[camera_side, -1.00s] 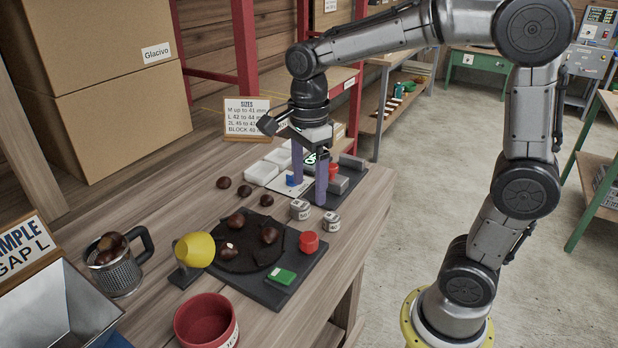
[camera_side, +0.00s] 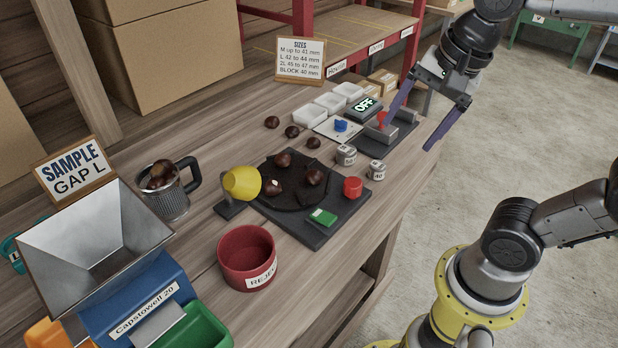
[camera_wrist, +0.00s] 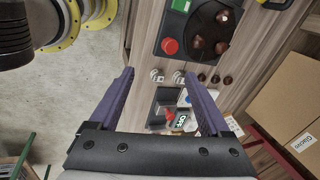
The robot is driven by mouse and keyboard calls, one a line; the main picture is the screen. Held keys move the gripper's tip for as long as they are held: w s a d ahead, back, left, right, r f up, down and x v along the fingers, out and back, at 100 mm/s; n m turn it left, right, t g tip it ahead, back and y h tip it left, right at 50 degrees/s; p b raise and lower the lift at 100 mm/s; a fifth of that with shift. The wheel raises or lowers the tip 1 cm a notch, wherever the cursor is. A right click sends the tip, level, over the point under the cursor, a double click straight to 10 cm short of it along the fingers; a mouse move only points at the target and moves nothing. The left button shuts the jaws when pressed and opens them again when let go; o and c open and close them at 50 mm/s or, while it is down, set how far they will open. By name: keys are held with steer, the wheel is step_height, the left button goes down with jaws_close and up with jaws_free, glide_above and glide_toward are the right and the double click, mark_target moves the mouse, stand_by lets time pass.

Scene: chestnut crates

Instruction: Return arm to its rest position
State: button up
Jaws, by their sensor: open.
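My gripper (camera_side: 418,122) is open and empty in the side view, with its two purple fingers spread above and beyond the right edge of the wooden bench (camera_side: 215,205). In the wrist view my gripper (camera_wrist: 160,88) shows both purple fingers wide apart with nothing held between them. The arm reaches in from the upper right of the side view, and its middle is out of frame.
A dark plate (camera_side: 330,225) with chestnuts, a red button (camera_side: 352,187) and a green switch (camera_side: 322,216) lies on the bench. A grey fixture (camera_side: 402,127) with an OFF display (camera_side: 366,105) stands near the gripper. A red reject bowl (camera_side: 246,262) and hopper (camera_side: 95,245) stand nearer.

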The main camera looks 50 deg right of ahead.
steer(key=shift+s+f+n+t, duration=0.3)
steer(key=shift+s+f+n, duration=0.4)
steer(key=shift+n, duration=1.95)
steer(key=shift+s+f+n+t, duration=0.3)
steer(key=shift+s+f+n, duration=0.4)
steer(key=shift+n, duration=2)
steer(key=shift+s+f+n+t, duration=0.3)
steer(key=shift+s+f+n, duration=0.4)
steer(key=shift+n, duration=1.95)
steer(key=shift+s+r, duration=0.1)
steer(key=shift+r, duration=0.1)
